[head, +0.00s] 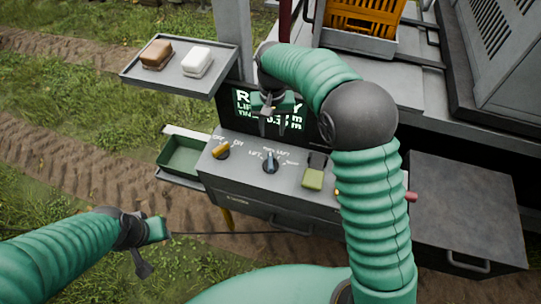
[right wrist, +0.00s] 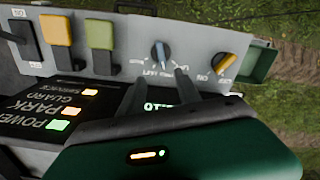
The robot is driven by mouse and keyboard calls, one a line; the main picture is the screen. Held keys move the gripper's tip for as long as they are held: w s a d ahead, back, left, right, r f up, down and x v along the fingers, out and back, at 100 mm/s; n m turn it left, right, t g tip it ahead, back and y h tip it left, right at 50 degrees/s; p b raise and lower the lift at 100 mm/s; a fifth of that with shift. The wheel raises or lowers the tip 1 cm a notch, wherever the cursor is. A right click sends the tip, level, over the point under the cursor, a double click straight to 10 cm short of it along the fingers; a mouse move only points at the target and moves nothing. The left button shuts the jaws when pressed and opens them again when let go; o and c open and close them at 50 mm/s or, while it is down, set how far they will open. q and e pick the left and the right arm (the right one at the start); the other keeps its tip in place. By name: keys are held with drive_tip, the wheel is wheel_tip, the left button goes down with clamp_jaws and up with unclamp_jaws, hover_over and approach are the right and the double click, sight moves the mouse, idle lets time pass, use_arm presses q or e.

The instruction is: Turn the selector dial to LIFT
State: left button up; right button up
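The selector dial (head: 270,163) is a dark round knob with a blue-grey grip, in the middle of the grey control panel (head: 240,178). It also shows in the right wrist view (right wrist: 160,53), with small labels around it, one of which seems to read LIFT; which label it points to is unclear. My right gripper (head: 272,124) is above and behind the dial, in front of the lit display. In the right wrist view its two fingers (right wrist: 161,77) are apart and empty, short of the dial. My left gripper (head: 152,246) is low at left, away from the panel, apparently open and empty.
A yellow knob (head: 221,151) sits left of the dial and a yellow-green switch (head: 313,178) right of it. The lit display (head: 242,102) stands behind. A tray (head: 140,78) with two blocks, a green bin (head: 184,158) and an orange crate (head: 362,18) surround the panel.

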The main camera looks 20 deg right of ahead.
sight(270, 159)
drive_tip(key=f+p, duration=0.2)
drive_tip(key=f, duration=0.3)
drive_tip(key=f+p, duration=0.1)
drive_tip(key=f, duration=0.4)
drive_tip(key=f+p, duration=0.2)
drive_tip(key=f, duration=0.3)
drive_tip(key=shift+w+a+f+p, duration=0.1)
drive_tip(key=shift+w+f+p, duration=0.2)
drive_tip(key=shift+p, duration=0.05)
drive_tip(key=shift+f, duration=0.5)
clamp_jaws()
